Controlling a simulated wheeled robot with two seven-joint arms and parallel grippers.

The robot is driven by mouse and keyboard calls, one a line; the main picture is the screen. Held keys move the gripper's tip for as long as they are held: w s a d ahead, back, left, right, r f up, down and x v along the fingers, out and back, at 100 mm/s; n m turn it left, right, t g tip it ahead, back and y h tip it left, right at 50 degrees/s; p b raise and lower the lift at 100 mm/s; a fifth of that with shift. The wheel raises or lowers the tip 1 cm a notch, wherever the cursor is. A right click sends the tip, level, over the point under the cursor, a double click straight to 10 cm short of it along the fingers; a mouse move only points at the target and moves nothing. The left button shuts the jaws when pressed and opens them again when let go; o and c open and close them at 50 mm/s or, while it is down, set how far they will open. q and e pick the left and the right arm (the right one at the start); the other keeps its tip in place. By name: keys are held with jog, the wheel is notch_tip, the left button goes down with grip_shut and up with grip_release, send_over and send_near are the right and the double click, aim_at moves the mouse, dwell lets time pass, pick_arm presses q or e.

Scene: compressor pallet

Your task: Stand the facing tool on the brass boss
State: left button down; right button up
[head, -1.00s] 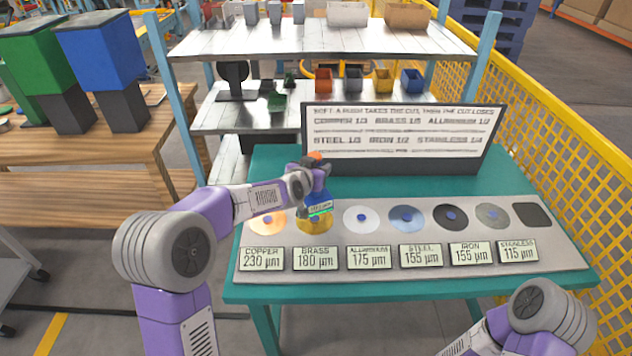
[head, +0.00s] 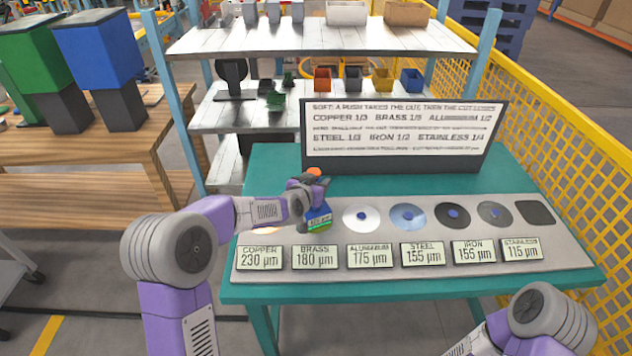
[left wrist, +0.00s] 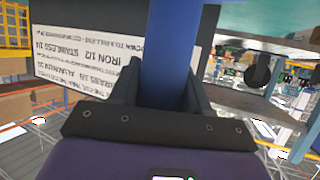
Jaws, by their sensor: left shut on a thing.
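The facing tool (head: 319,214) has a blue body with a small green display and an orange top. My left gripper (head: 312,190) is shut on it and holds it upright over the brass boss (head: 313,230). The tool and gripper hide most of the boss, and I cannot tell whether the tool touches it. In the left wrist view the tool's blue shaft (left wrist: 172,55) runs between the two dark fingers. My right gripper is out of view; only part of my right arm shows at bottom right.
Copper, partly hidden by my arm, is left of brass. Aluminium (head: 362,215), steel (head: 408,217), iron and stainless discs lie to the right on the grey plate (head: 560,255). The brass display (head: 315,257) reads 180 µm. A sign board (head: 400,135) stands behind; a yellow fence (head: 570,150) is at right.

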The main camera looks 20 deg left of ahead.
pick_arm(q)
jog(key=c, duration=0.5)
grip_release()
jog(key=shift+r, duration=0.15)
jog(key=p+v, duration=0.2)
jog(key=v, duration=1)
jog(key=shift+a, duration=0.1)
